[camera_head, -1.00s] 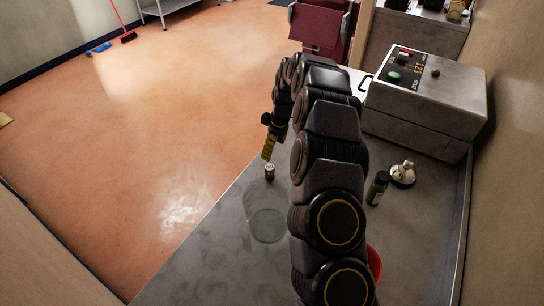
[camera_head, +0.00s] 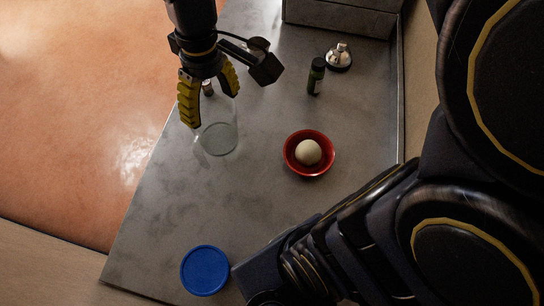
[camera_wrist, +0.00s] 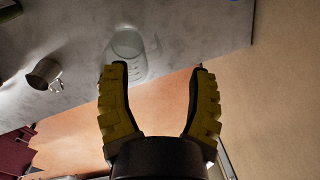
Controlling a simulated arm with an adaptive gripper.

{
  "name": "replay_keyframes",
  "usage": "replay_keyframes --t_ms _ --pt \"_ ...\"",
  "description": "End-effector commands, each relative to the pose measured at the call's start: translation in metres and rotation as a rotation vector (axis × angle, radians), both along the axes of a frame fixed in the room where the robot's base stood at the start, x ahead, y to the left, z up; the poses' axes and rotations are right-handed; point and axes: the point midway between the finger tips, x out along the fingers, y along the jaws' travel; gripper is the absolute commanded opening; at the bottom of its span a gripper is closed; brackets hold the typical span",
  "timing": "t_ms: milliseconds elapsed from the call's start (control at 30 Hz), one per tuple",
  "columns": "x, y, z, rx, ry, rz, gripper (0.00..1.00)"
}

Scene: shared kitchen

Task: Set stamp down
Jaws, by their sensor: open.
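My gripper (camera_head: 208,103) is open above the left edge of the grey counter, near a clear glass (camera_head: 219,138). The wrist view shows nothing between its yellow fingers (camera_wrist: 159,100). A small dark cylinder (camera_head: 208,88) shows between the fingers in the head view. A silver-topped piece on a dark round base (camera_head: 339,56) stands at the back right. I cannot tell for certain which of these is the stamp.
A red bowl (camera_head: 290,161) with a pale ball (camera_head: 308,152), a dark green bottle (camera_head: 316,76) and a blue round lid (camera_head: 205,270) are on the counter. A grey machine (camera_head: 345,17) stands at the back. The counter between bowl and lid is clear.

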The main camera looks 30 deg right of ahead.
Motion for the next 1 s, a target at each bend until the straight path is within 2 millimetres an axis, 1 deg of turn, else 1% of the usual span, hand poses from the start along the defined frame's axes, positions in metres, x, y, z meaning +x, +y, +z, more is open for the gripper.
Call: replay_keyframes --t_ms 33,67,100,200,333,400,500,1000 --pt "-0.026 -0.003 0.004 -0.022 0.011 -0.049 0.57" --pt "-0.04 -0.005 0.005 -0.036 0.021 -0.079 0.57" --pt "-0.058 -0.007 0.004 -0.052 0.036 -0.121 0.57" --pt "-0.094 -0.013 0.003 -0.085 0.061 -0.213 0.57" --pt "-0.124 -0.018 -0.001 -0.114 0.082 -0.298 0.57" --pt "-0.132 -0.019 -0.003 -0.121 0.09 -0.322 0.57" --pt "-0.136 -0.019 -0.003 -0.125 0.092 -0.337 0.57" --pt "-0.135 -0.019 -0.003 -0.125 0.093 -0.335 0.57"
